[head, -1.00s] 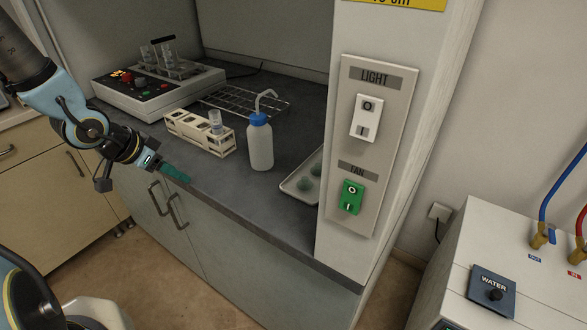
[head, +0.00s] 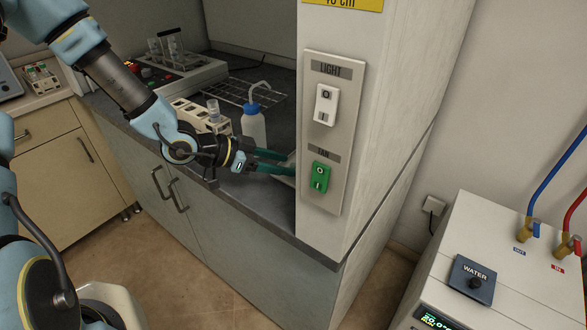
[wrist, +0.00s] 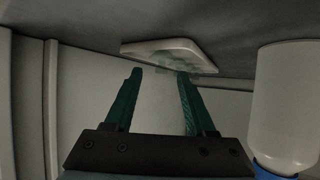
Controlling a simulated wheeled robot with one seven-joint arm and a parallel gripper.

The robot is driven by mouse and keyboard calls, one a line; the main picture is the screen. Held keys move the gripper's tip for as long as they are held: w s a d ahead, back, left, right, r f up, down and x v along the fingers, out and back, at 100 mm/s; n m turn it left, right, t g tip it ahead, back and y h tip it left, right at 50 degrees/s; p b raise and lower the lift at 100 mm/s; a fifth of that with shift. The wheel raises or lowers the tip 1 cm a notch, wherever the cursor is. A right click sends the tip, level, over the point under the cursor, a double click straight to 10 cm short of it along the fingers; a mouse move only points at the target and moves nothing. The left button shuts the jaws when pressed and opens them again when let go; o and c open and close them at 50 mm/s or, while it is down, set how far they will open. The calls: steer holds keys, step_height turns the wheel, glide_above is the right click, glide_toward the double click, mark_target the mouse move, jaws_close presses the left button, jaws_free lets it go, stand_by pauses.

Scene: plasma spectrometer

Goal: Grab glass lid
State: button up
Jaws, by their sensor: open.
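Pale green glass pieces, which look like the glass lid (wrist: 180,60), lie on a white tray (wrist: 134,47) in the wrist view. I cannot tell their exact outlines. In the head view the tray is mostly hidden behind my fingers and the pillar. My gripper (head: 287,164) has two teal fingers, spread apart and empty, reaching right over the counter's front part toward the tray. In the wrist view the fingertips (wrist: 160,72) are just short of the tray, the right one close to the glass; I cannot tell whether they touch.
A wash bottle with a blue cap (head: 253,124) stands just behind my gripper and shows close at right in the wrist view (wrist: 290,105). A pillar with switches (head: 327,130) is right beside the fingertips. A tube rack (head: 197,115) and a wire rack (head: 240,94) stand farther back.

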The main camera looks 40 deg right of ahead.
mark_target(293, 165)
steer(key=shift+p+x, duration=0.55)
steer(key=shift+x, duration=1.4)
steer(key=shift+w, duration=0.1)
steer(key=shift+c, duration=0.3)
jaws_close()
